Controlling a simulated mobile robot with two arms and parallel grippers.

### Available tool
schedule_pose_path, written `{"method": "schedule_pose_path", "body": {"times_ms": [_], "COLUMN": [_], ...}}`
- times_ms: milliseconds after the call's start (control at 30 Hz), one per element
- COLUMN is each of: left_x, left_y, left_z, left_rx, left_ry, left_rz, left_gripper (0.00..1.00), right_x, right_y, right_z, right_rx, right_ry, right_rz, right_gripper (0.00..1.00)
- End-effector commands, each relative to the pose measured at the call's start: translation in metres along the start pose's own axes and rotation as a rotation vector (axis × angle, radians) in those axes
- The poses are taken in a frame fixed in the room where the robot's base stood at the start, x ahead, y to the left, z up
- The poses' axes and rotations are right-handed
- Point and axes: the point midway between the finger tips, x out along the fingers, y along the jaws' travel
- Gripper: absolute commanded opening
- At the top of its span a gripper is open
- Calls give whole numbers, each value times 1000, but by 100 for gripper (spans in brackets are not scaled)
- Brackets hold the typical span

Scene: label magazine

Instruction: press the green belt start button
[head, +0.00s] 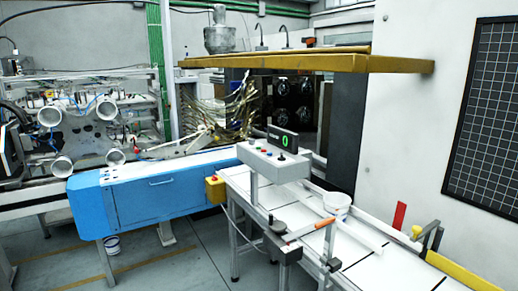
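A light grey control box (277,167) stands on a post beside the white conveyor belt, near the middle of the head view. Its top carries a row of small coloured buttons (265,150) and a dark knob or stick (281,156). The buttons are too small for me to tell surely which one is green. A dark display (283,140) at the back of the box shows a green 0. Neither of my grippers is in view, and nothing of mine touches the box.
A yellow box with a red button (214,188) sits by the blue cabinet (150,203). A yellow-edged shelf (310,62) hangs above.

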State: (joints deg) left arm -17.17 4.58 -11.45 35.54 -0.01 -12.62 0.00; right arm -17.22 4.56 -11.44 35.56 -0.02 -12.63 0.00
Motion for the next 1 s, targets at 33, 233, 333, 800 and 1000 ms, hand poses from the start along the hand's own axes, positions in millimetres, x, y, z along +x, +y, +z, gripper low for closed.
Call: {"method": "schedule_pose_path", "body": {"times_ms": [33, 233, 333, 800, 1000], "left_x": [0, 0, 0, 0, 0], "left_y": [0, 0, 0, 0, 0], "left_z": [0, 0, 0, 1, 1], "left_rx": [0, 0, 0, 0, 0], "left_ry": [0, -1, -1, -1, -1], "left_rz": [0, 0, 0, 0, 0], "left_gripper": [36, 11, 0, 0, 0], "right_x": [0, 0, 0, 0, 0], "right_y": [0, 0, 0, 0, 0], "right_z": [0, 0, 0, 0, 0], "right_rx": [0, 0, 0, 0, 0], "right_ry": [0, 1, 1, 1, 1], "right_rz": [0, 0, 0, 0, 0], "right_gripper": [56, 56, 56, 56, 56]}}
